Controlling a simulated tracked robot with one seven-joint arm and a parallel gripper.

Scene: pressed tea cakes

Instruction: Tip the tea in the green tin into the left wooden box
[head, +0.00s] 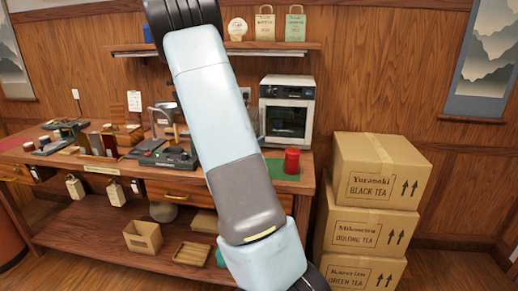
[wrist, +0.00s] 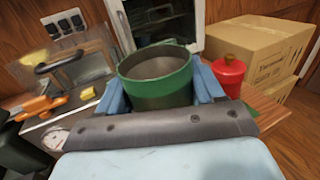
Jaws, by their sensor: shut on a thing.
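My gripper (wrist: 161,90) is shut on the green tin (wrist: 158,98) in the wrist view, with a blue finger on each side of it. The tin's open mouth faces up towards the camera. Its inner wall looks grey-brown, and I cannot make out any tea inside. In the head view my arm hides the tin and gripper. A pale open box (head: 142,237) stands on the low shelf at left, but I cannot tell whether it is the left wooden box. Small brown blocks or boxes (head: 97,143) on the worktop are too small to identify.
A red canister (head: 291,161) stands on the worktop, close right of the tin in the wrist view (wrist: 229,76). A white oven (head: 287,110) stands behind. Stacked cartons (head: 375,195) stand at right. Scales and small tools crowd the worktop (head: 120,168) at left.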

